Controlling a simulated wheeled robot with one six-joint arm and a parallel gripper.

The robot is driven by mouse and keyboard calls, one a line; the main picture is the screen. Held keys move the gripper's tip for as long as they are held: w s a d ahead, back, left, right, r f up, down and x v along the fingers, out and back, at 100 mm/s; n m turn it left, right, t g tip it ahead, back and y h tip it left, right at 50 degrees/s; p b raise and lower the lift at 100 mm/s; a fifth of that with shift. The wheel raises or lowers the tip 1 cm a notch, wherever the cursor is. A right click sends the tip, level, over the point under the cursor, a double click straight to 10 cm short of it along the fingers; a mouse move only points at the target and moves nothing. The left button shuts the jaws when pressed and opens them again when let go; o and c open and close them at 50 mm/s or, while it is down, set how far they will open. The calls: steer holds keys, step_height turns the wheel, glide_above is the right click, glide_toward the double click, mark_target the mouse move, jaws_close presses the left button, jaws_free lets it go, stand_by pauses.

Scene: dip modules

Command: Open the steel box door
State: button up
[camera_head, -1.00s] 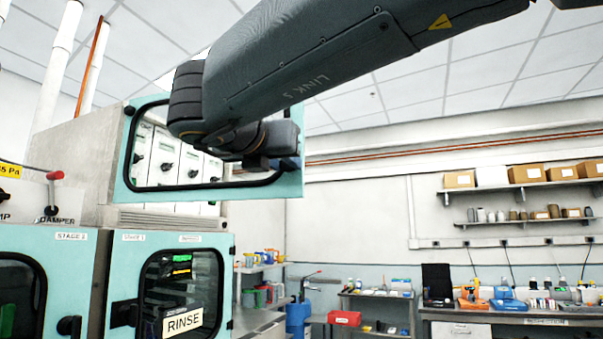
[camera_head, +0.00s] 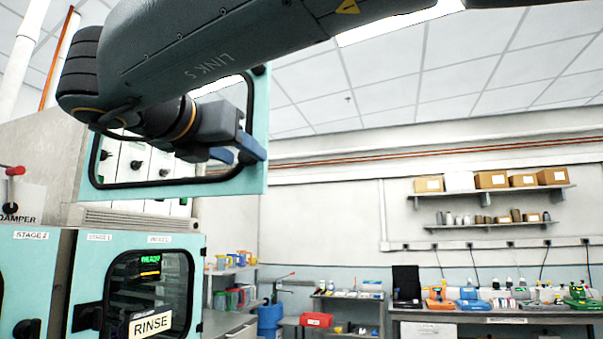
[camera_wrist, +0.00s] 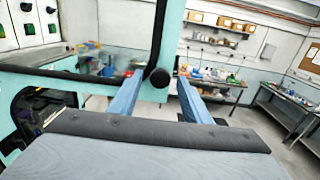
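The steel box (camera_head: 42,150) is grey and stands at upper left in the head view. Its teal door (camera_head: 254,105) has a black-rimmed window and reaches past the box's right side, so it looks swung partly out. White modules show through the window. In the wrist view the teal door frame (camera_wrist: 174,30) carries a round black knob (camera_wrist: 159,78). My gripper (camera_wrist: 157,82) is open, with its blue fingers on either side of the knob and visible gaps to it. In the head view my gripper (camera_head: 237,150) overlaps the door's lower right part; contact cannot be told.
Lower teal cabinets stand below the box, one with a RINSE sign (camera_head: 151,323). A workbench (camera_head: 490,313) with tools is at right, and a wall shelf (camera_head: 490,190) with cartons is above it.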

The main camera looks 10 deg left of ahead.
steer(key=s+b, duration=0.3)
steer(key=s, duration=0.4)
steer(key=shift+s+a, duration=0.25)
steer(key=shift+s, duration=0.15)
stand_by(0.4)
